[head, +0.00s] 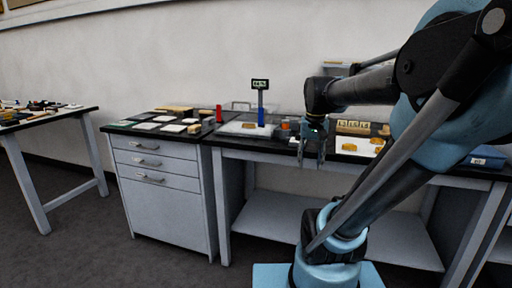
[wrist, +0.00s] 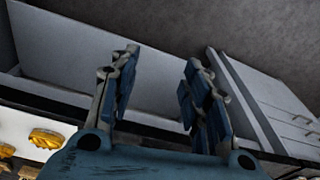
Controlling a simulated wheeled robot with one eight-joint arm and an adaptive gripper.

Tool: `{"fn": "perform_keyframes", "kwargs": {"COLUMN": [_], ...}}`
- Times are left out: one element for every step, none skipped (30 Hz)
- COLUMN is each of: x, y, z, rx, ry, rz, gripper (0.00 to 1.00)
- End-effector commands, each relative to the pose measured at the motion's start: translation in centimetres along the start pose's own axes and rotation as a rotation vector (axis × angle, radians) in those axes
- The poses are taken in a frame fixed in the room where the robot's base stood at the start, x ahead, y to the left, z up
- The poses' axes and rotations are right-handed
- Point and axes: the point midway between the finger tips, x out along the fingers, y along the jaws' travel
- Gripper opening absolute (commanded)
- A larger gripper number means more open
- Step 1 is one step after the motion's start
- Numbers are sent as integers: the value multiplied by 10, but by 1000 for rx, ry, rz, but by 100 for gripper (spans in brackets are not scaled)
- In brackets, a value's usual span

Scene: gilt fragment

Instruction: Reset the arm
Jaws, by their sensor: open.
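My gripper (head: 312,158) hangs with its fingers pointing down in front of the dark-topped bench in the head view. In the wrist view my gripper (wrist: 158,100) shows two blue-padded fingers spread apart with nothing between them. My arm reaches in from the right of the head view, bent at the elbow, and covers part of the bench behind it.
The bench (head: 232,147) carries a scale with a raised display (head: 260,84), a blue item (head: 261,117), gilt pieces (head: 349,147) and numbered blocks (head: 353,127). A drawer cabinet (head: 160,185) stands left of it. Another table (head: 50,118) is at far left. Floor between is clear.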

Motion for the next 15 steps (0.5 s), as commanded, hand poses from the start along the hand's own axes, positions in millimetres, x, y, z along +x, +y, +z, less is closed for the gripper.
{"fn": "perform_keyframes", "kwargs": {"x": [12, 18, 27, 34, 41, 50, 57, 64, 74, 80, 86, 94, 99, 104, 109], "y": [3, 4, 6, 7, 8, 10, 11, 12, 14, 15, 16, 17, 18, 18, 19], "z": [16, 24, 34, 42, 50, 60, 67, 74, 83, 89, 95, 101, 106, 109, 114], "rx": [-16, -28, -41, -53, -64, -79, -90, -100, -115, -124, -133, -144, -152, -158, -165], "ry": [6, 10, 16, 21, 26, 31, 35, 39, 45, 49, 53, 57, 60, 63, 65], "rz": [-1, -2, -3, -3, -4, -5, -5, -5, -6, -6, -6, -7, -7, -7, -7], "gripper": [43, 43, 43, 43, 43, 43, 43, 43, 43, 43, 43, 43, 43, 43, 43]}}
